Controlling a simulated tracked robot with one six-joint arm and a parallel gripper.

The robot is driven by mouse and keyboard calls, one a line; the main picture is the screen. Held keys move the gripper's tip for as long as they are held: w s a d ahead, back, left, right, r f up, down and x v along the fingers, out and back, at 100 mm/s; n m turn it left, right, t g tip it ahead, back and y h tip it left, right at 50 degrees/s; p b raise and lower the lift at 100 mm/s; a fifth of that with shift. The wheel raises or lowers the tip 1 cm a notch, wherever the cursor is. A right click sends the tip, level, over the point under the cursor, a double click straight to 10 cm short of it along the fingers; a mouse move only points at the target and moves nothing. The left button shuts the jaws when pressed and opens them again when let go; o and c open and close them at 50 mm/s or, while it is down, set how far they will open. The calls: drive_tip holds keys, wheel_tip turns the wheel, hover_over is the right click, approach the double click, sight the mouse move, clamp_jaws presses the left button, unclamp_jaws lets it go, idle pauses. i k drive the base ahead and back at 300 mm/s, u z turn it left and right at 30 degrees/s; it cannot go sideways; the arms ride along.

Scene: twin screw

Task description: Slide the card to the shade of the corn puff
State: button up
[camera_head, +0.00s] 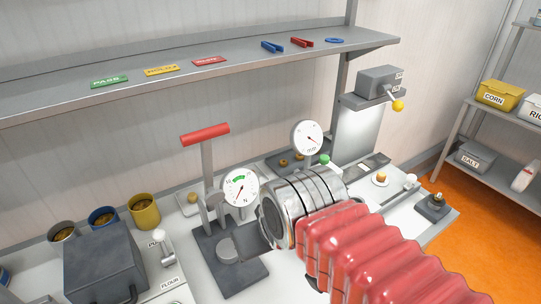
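A small golden-brown puff (381,177) sits on a white dish on the right part of the bench. Just behind it lies a flat grey strip with darker and lighter patches (374,164), which looks like the shade card; its shades are too small to read. My arm, in a red ribbed sleeve, reaches in from the lower right. It ends in a shiny metal cylinder (300,205) over the middle of the bench, left of the puff and strip and apart from them.
A red-handled press (205,160) with a dial (241,188) stands left of my arm, and another dial gauge (308,138) behind it. A grey box with a yellow knob (398,105) rises behind the puff. A small dark device (434,205) stands at the bench's right end.

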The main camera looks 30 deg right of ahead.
sight(411, 178)
drive_tip(key=z, duration=1.4)
